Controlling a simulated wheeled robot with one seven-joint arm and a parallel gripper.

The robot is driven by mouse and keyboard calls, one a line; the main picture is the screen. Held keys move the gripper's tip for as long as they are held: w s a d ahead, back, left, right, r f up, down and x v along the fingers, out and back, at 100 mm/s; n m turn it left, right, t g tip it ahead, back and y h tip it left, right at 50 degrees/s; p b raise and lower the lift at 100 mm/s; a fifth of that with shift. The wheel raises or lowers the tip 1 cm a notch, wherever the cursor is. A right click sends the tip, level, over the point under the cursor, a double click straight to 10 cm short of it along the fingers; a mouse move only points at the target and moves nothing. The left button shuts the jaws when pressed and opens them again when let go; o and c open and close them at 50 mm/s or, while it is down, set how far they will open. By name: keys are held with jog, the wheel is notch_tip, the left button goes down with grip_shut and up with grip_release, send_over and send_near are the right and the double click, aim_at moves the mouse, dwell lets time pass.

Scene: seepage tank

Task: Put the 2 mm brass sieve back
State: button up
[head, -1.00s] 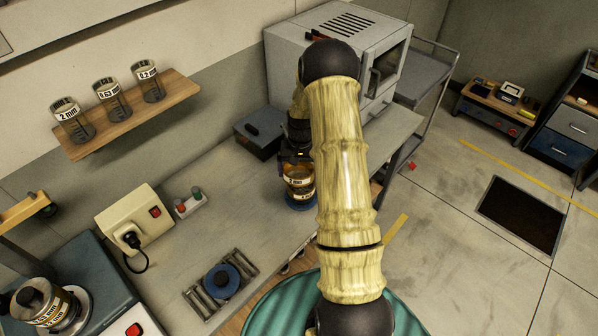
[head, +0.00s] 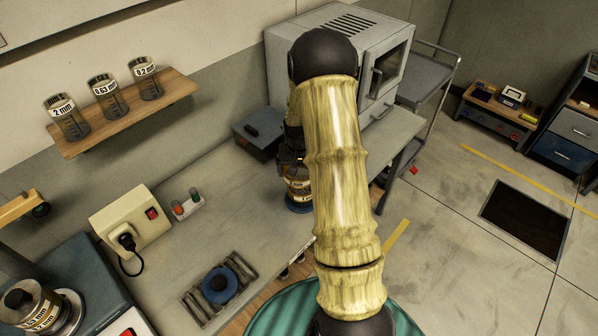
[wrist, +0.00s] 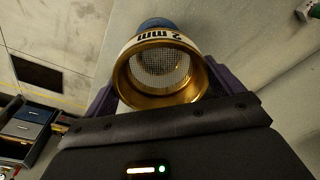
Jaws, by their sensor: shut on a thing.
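The 2 mm brass sieve (wrist: 161,69) shows in the wrist view as a gold ring with wire mesh and a white "2 mm" label. My gripper (wrist: 160,95) is shut on it, with a dark finger on each side. In the head view the sieve (head: 298,187) is partly hidden by my arm. It is above or on a blue round base (head: 299,207) on the bench; I cannot tell whether they touch. A second blue disc (head: 219,284) sits empty on a slatted stand at the front of the bench.
A wooden shelf (head: 130,118) holds jars labelled 2 mm, 0.63 mm and 0.2 mm. A shaker with stacked sieves (head: 38,308) stands at lower left. A cream switch box (head: 130,220) and a grey oven (head: 335,65) are on the bench.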

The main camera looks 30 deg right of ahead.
jog(key=s+a+f+n+b, duration=0.1)
jog(key=a+f, duration=0.4)
jog(key=s+a+f+n+b, duration=0.1)
jog(key=a+f+n+b, duration=0.1)
jog(key=a+f, duration=0.3)
jog(key=s+a+f+n+b, duration=0.2)
jog(key=a+f, duration=0.3)
jog(key=shift+s+a+f+y, duration=0.1)
jog(key=shift+f+y, duration=0.2)
jog(key=shift+s+a, duration=0.1)
jog(key=shift+a, duration=0.05)
